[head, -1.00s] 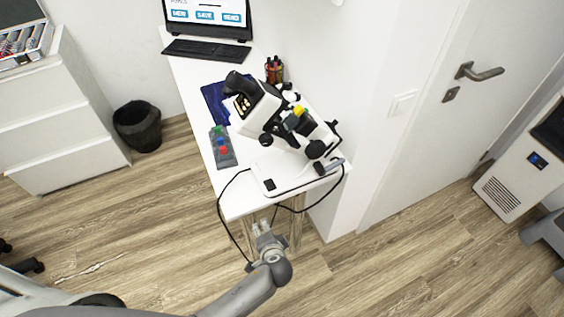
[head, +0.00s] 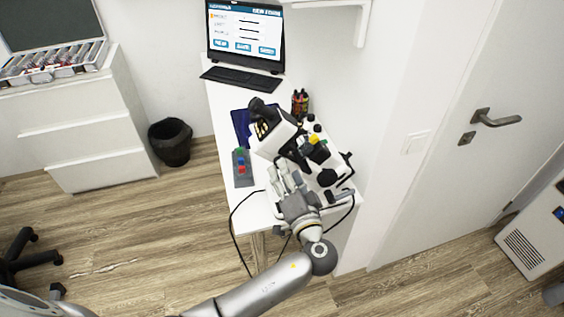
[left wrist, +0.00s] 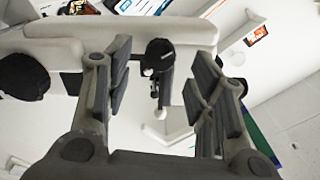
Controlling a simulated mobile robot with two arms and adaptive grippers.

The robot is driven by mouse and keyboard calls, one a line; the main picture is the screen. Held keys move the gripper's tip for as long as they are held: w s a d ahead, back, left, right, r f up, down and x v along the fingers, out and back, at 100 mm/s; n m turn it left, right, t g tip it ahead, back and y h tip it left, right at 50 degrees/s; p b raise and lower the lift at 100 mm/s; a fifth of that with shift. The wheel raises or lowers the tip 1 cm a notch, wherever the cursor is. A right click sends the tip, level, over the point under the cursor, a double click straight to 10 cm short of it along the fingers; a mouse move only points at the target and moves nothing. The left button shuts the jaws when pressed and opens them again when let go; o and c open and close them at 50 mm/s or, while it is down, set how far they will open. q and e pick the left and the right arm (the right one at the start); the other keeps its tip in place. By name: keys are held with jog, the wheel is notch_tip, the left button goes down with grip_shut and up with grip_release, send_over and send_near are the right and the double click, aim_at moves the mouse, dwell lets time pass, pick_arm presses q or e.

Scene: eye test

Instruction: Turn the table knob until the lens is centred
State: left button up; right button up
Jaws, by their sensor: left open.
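A white microscope-like instrument (head: 272,140) with black eyepieces, black knobs and a yellow part stands on the white table (head: 225,115). A dark round knob (head: 327,178) shows low on its right side. My left gripper (head: 283,175) is open in front of the instrument and hides part of its base. In the left wrist view, a black upright part (left wrist: 160,62) shows between the open fingers, apart from them. A large black round knob (left wrist: 22,77) is at the left there. I cannot tell which knob is the table knob. The lens cannot be made out. My right gripper is not in view.
A control strip (head: 241,168) with green, blue and red parts lies left of the instrument. A monitor (head: 245,32), keyboard (head: 241,78) and pen cup (head: 300,102) are behind. Black cables hang at the front edge. A wall and door (head: 470,100) are on the right.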

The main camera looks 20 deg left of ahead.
pick_arm(q)
jog(key=x, duration=0.3)
jog(key=shift+w+a+p, duration=0.2)
jog(key=shift+w+p, duration=0.05)
jog(key=shift+p, duration=0.1)
jog(key=c, duration=1.1)
jog(key=shift+o, duration=0.2)
jog(key=shift+m+b, duration=0.55)
jog(key=shift+m, duration=0.45)
jog(key=o, duration=1.1)
jog(key=shift+c, duration=0.2)
